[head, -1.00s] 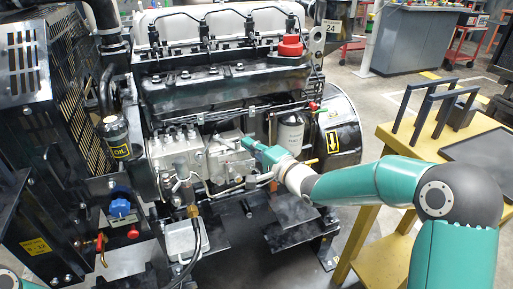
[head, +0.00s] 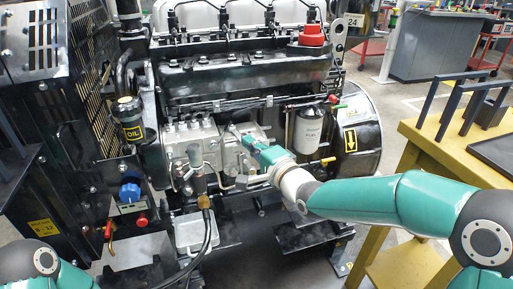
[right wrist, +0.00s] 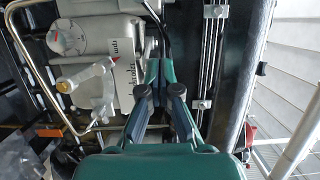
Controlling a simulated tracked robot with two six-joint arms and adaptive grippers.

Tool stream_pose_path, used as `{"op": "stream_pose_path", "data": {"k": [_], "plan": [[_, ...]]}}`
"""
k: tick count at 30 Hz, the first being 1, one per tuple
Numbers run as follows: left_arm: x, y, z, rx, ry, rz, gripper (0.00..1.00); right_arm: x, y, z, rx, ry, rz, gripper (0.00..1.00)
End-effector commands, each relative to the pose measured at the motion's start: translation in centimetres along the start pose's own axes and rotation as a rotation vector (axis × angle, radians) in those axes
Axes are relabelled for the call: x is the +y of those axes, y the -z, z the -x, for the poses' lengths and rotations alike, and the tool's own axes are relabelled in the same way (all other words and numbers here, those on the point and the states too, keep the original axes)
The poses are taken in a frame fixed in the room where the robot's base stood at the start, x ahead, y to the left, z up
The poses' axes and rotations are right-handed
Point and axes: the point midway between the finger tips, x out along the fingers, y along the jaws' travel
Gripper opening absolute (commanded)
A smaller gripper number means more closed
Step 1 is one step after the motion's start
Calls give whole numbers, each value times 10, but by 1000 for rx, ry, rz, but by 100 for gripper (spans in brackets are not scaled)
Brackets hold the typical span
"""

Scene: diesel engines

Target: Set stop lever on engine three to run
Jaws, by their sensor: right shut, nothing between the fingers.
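The engine's grey fuel pump (head: 196,142) sits low on the block, left of the white fuel filter (head: 309,130). My right gripper (head: 243,139) is shut and empty at the right end of the pump. In the right wrist view the closed fingertips (right wrist: 158,63) lie beside a white label plate (right wrist: 122,82) with dark lettering, partly hidden by them. A pale lever with a yellowish end (right wrist: 66,87) lies left of the fingers, apart from them; I cannot tell for sure that it is the stop lever. My left gripper is out of view.
A bent metal pipe (right wrist: 40,75) runs left of the fingers in the right wrist view. A black hose (head: 208,233) hangs below the pump. A yellow table (head: 437,150) stands at the right. A black radiator frame (head: 32,125) stands at the left.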

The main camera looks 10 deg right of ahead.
Motion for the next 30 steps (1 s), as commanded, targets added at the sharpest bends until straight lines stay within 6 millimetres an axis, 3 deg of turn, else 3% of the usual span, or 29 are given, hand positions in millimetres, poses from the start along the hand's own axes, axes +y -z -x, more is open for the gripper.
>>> {"op": "stream_pose_path", "data": {"k": [3, 12, 30], "plan": [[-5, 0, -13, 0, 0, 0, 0, 3, -13, -2, -3, 2, 1, 0], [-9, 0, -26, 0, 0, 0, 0, 2, -32, -8, -3, 1, -1, 0], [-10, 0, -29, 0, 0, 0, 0, 0, -38, -10, -3, 0, -1, 0]]}}
